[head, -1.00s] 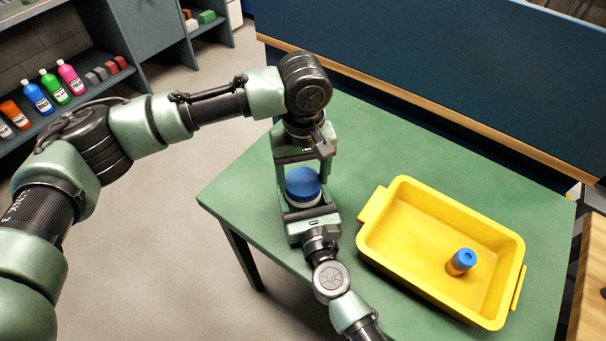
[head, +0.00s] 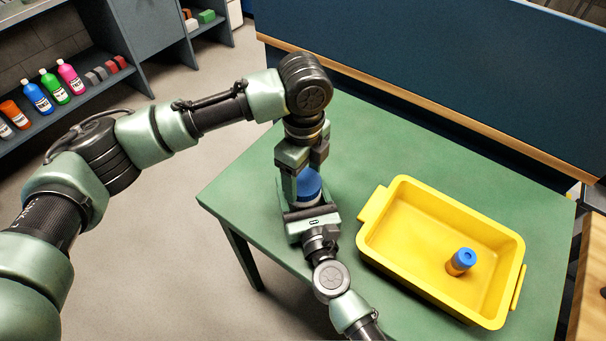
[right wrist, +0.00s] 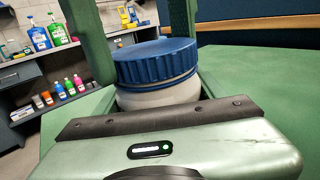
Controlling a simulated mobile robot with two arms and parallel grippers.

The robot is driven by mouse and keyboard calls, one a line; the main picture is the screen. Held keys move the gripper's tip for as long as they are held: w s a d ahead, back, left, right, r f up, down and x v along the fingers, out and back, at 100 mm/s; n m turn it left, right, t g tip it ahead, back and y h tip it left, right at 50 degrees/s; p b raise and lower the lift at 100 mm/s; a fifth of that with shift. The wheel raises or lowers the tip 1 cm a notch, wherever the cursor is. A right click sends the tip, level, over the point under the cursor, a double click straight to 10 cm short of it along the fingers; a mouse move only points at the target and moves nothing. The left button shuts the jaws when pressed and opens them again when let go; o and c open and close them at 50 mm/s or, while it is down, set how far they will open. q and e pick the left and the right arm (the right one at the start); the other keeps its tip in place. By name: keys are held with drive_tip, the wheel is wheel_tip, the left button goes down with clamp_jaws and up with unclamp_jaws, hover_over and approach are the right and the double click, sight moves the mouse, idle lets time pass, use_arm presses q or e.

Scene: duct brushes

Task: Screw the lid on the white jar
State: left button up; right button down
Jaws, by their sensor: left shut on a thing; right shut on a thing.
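The white jar (right wrist: 160,95) stands upright, gripped low down by my right gripper (head: 308,204), which reaches in from the front. The ribbed blue lid (right wrist: 155,62) sits on top of the jar, with a thin tan band showing just under its rim. In the head view the lid (head: 309,184) is partly covered by my left gripper (head: 304,176). That gripper points straight down from above and is shut on the lid, its fingers on opposite sides. In the right wrist view the jar's lower part is hidden behind my right gripper's body.
A yellow tray (head: 377,225) is on the green table (head: 237,187) to the right, holding a small orange container with a blue top (head: 461,261). A dark blue panel (head: 430,70) runs behind the table. Shelves with bottles (head: 38,98) are at the far left.

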use_arm(q)
drive_tip(key=m, duration=0.4)
drive_tip(key=shift+m, duration=0.4)
drive_tip(key=m, duration=0.3)
drive_tip(key=o, duration=1.6)
drive_tip(key=shift+c, duration=0.2)
drive_tip(key=shift+r, duration=2.25)
drive_tip(key=shift+c, duration=0.4)
